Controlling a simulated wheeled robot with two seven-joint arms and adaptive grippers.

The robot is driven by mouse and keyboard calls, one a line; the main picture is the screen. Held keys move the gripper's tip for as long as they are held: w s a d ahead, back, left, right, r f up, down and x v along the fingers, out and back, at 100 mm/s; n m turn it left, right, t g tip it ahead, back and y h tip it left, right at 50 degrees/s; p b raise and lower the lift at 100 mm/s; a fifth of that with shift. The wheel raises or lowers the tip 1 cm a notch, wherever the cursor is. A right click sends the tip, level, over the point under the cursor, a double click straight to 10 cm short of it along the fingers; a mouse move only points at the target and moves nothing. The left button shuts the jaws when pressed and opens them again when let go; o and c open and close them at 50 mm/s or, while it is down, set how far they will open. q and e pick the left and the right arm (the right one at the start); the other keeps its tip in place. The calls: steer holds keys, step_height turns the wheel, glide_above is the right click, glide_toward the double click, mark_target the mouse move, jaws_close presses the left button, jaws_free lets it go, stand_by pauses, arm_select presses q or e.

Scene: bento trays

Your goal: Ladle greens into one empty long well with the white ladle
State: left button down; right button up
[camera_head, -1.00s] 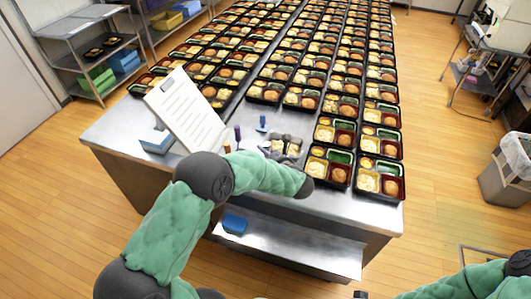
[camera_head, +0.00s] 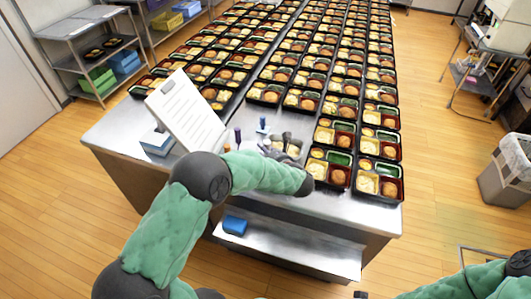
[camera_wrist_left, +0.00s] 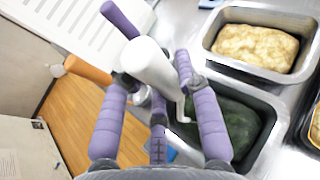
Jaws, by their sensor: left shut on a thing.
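My left gripper (camera_wrist_left: 156,72) has purple-padded fingers shut on the white ladle (camera_wrist_left: 146,60), whose thick pale handle shows between them in the left wrist view. The ladle's bowl is not clearly visible. Dark greens (camera_wrist_left: 232,122) lie in a metal pan (camera_wrist_left: 276,105) to the right of the ladle, partly behind my right-hand finger. In the head view my left gripper (camera_head: 277,152) is over the table near the pans, small and partly hidden by its forearm. My right gripper is out of frame.
A pan of pale food (camera_wrist_left: 256,48) adjoins the greens pan. Purple (camera_wrist_left: 121,18) and orange (camera_wrist_left: 88,70) handles stand close to the ladle. A white sloped board (camera_head: 185,110) stands left of the gripper. Rows of filled trays cover the back of the table.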

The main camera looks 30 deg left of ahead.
mark_target(266, 142)
arm_select(q)
steer(key=shift+r+p, duration=1.55)
steer(key=shift+r, duration=2.1)
steer(key=shift+f, duration=0.1)
